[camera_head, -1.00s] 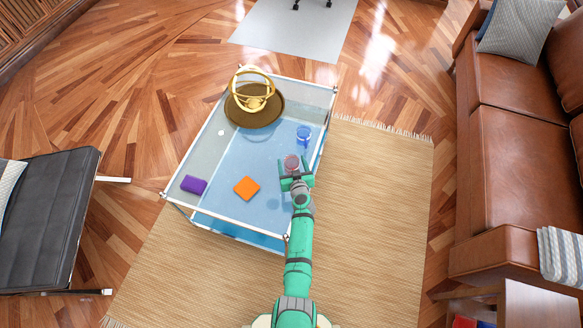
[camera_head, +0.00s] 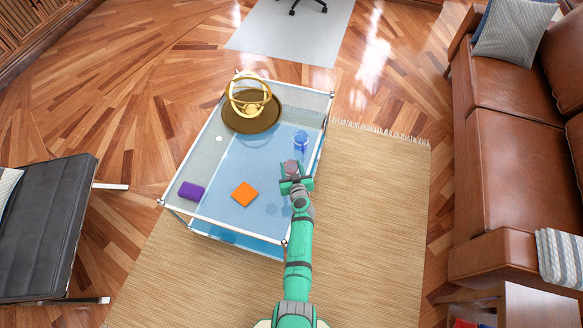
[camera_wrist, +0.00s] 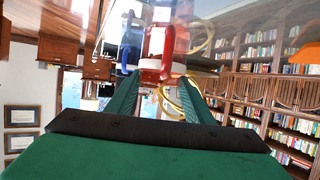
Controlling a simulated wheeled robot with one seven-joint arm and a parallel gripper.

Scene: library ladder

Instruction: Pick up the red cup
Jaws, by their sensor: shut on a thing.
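The red cup (camera_head: 290,167) is at the right side of the glass table (camera_head: 196,216), at the tip of my gripper (camera_head: 292,178). It looks dull pinkish-red in the head view. In the wrist view the red cup (camera_wrist: 156,58) is between the ends of my two green fingers (camera_wrist: 155,90), which are shut on it. My gripper hides part of the cup in the head view. I cannot tell whether the cup is touching the tabletop or just above it.
A blue cup (camera_head: 301,140) stands just behind the red one. An orange block (camera_head: 245,194) and a purple block (camera_head: 191,190) lie to the left. A gold ornament on a round brown tray (camera_head: 236,122) is at the back. A leather sofa (camera_head: 500,150) is at right.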

